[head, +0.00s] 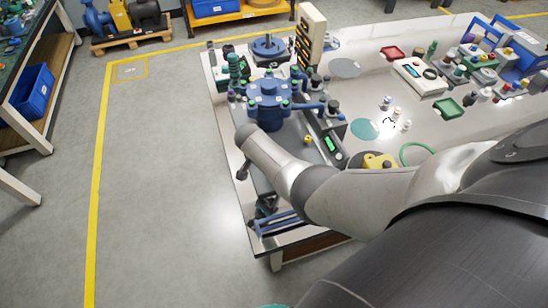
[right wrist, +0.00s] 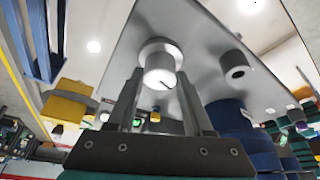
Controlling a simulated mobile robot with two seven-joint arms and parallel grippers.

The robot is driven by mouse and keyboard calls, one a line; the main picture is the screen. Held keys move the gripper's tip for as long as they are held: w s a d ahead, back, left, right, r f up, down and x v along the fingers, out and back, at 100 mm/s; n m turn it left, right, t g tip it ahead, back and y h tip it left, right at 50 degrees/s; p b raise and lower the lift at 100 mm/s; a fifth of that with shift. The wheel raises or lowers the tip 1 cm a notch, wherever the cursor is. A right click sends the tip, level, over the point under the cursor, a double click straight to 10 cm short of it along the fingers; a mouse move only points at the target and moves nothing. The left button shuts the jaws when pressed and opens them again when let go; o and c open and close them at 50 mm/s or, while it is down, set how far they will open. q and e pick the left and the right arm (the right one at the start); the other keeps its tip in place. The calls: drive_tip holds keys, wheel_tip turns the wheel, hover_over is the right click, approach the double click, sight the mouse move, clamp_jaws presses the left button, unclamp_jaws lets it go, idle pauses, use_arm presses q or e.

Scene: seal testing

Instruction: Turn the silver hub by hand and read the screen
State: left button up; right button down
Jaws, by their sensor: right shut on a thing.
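In the right wrist view my right gripper (right wrist: 160,80) has its two fingers on either side of the silver hub (right wrist: 160,62), a short round metal piece on a grey plate (right wrist: 205,50). The gripper is shut on it. In the head view my right arm reaches in from the right over the bench; its gripper and the hub cannot be made out there. A small screen with a green lit face (head: 330,144) sits right of the arm's far end; its reading is too small to tell. My left gripper is not in view.
A blue housing with green-topped knobs (head: 268,90) stands just beyond the arm's end. A tall beige block (head: 309,35) rises behind it. A yellow object (head: 379,160) and green ring (head: 417,152) lie near the forearm. The floor left of the bench is clear.

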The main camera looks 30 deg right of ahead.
drive_tip(key=shift+m+g+b, duration=0.4)
drive_tip(key=shift+m+b, duration=0.1)
drive_tip(key=shift+m, duration=0.3)
drive_tip(key=shift+c, duration=1.5)
unclamp_jaws()
drive_tip(key=p+v, duration=0.5)
drive_tip(key=v, duration=1)
drive_tip(key=shift+a, duration=0.2)
